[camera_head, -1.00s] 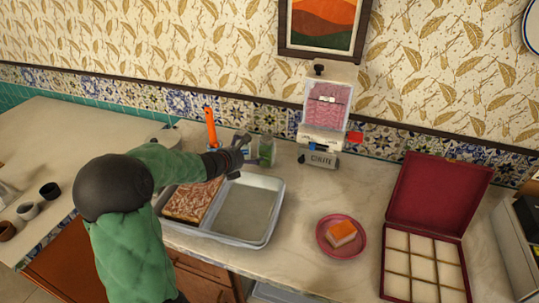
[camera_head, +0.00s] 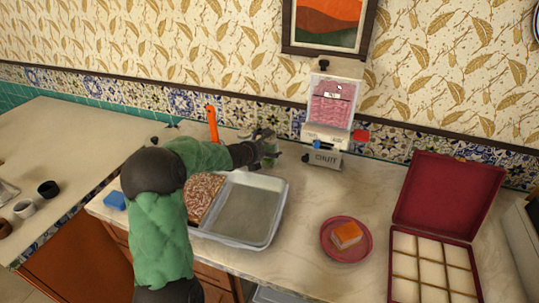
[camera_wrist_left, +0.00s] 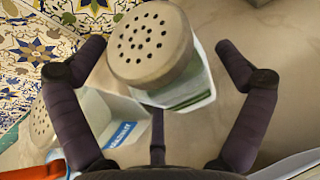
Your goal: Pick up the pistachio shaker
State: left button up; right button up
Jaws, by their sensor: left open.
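The pistachio shaker (camera_wrist_left: 160,50) fills the upper middle of the left wrist view. It has a beige perforated cap and a clear body with green contents. My left gripper (camera_wrist_left: 155,65) is open, with one finger on each side of the shaker and gaps at both sides. In the head view the shaker (camera_head: 270,161) stands by the back wall, partly hidden by my left gripper (camera_head: 268,143). My right gripper is not in view.
A second shaker with a blue label (camera_wrist_left: 120,134) stands close by on the left. A two-part metal tray (camera_head: 250,209) lies in front. A pink-filled dispenser (camera_head: 326,118) stands to the right. A plate with an orange-topped sweet (camera_head: 342,254) and an open red box (camera_head: 447,190) lie further right.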

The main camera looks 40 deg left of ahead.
pick_arm(q)
jog(key=shift+w+f, duration=0.1)
jog(key=shift+w, duration=0.3)
jog(key=c, duration=1.3)
jog(key=shift+c, duration=0.3)
